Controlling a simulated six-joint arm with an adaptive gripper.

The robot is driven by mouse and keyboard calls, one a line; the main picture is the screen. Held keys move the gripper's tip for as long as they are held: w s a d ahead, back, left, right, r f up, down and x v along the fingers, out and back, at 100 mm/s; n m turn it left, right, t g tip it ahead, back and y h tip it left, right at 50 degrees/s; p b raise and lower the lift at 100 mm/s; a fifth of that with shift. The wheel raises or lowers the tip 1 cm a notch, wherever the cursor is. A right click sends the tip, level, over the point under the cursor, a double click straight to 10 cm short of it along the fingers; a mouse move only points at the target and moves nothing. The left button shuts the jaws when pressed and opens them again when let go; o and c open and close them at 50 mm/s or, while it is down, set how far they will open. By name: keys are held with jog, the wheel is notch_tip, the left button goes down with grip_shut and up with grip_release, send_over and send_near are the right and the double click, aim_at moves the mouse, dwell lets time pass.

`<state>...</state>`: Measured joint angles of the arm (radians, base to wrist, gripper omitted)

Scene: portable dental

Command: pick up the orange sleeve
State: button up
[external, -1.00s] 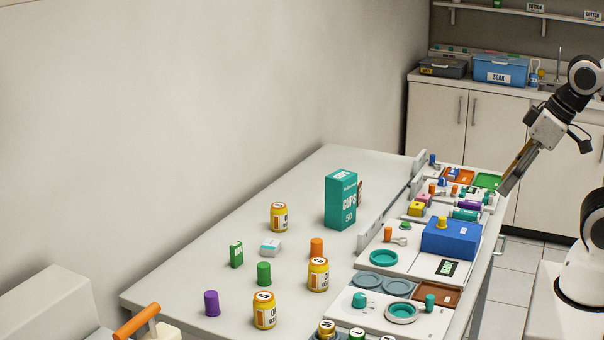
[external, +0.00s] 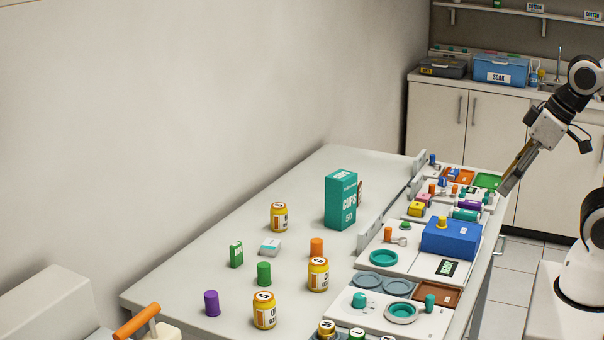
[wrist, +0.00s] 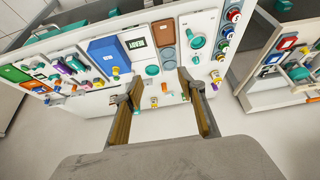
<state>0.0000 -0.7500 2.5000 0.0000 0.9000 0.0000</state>
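An orange cylinder (external: 316,247), which looks like the orange sleeve, stands upright on the pale table in the external view. My gripper (external: 511,182) is high at the right, beyond the table's right edge and far from the orange sleeve. In the wrist view my gripper (wrist: 158,92) has its two fingers wide apart with nothing held between them. I cannot pick out the orange sleeve for sure in the wrist view.
A tall teal cups box (external: 340,200) stands behind the orange sleeve. Trays along the table's right side hold a blue box (external: 450,238), a smaller orange cylinder (external: 388,234) and other small parts. A white box (external: 270,247) lies left of the sleeve. The table's left part is mostly clear.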

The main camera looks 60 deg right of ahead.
jog(key=shift+w, duration=0.1)
dwell(0.6)
jog(key=w+d+f+t, duration=0.1)
jog(key=w+f+t, duration=0.15)
jog(key=w, duration=1.05)
jog(key=w+d+f+t, duration=0.1)
jog(key=w+f, duration=0.3)
jog(key=w, duration=0.9)
jog(key=w+f+t, duration=0.1)
jog(key=w+f, duration=0.6)
jog(key=t, duration=0.2)
send_near(320, 241)
jog(key=shift+w+d, duration=0.1)
jog(key=shift+w, duration=0.95)
jog(key=shift+w+f, duration=0.25)
jog(key=shift+f, duration=0.6)
jog(key=shift+x, duration=1.3)
jog(key=shift+w, duration=0.15)
